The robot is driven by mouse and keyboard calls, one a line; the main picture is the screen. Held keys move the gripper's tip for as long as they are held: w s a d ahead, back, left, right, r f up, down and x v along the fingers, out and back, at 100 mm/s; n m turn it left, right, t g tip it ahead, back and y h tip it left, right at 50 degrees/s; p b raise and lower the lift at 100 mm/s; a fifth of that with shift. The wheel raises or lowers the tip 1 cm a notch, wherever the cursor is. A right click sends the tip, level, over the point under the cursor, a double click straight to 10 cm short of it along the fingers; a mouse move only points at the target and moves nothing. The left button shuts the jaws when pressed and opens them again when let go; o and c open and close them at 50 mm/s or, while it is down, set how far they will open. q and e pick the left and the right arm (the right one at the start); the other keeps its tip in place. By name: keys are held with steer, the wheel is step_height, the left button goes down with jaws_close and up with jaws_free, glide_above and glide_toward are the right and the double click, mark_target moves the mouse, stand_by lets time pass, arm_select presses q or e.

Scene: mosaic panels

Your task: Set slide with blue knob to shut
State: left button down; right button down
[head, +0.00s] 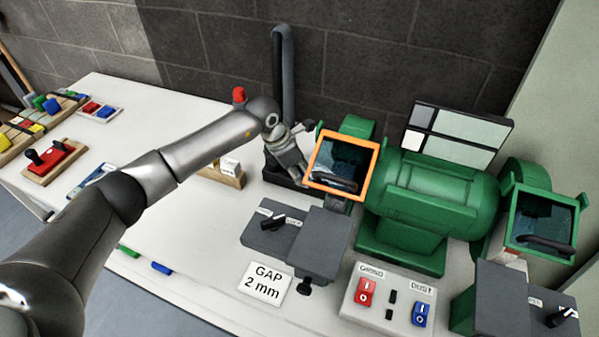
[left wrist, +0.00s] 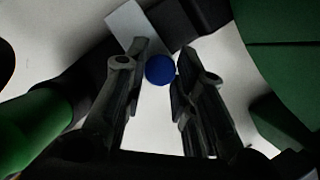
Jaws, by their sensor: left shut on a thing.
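A round blue knob (left wrist: 160,70) shows in the left wrist view between the two dark fingertips of my left gripper (left wrist: 162,64), which is shut on it. In the head view my left gripper (head: 290,156) is at the foot of the dark upright pipe (head: 284,75), just left of the orange-framed shield. The knob cannot be made out in the head view. A pale flat plate (left wrist: 127,24) lies just beyond the knob in the left wrist view; I cannot tell whether it is the slide. My right gripper is not in view.
The green bench grinder (head: 430,195) stands close on the right, with the orange-framed shield (head: 367,172) nearest my gripper. A grey rest (head: 322,243) and switch box (head: 388,298) sit in front. Blocks and trays lie at the left. The white bench's front-left is mostly clear.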

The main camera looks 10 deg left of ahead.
arm_select(q)
steer(key=c, duration=1.5)
jaws_free()
steer(key=shift+w+r, duration=0.2)
steer(key=o, duration=0.3)
steer(key=shift+w+d+f, duration=0.1)
steer(key=shift+f, duration=0.05)
steer(key=v, duration=1.2)
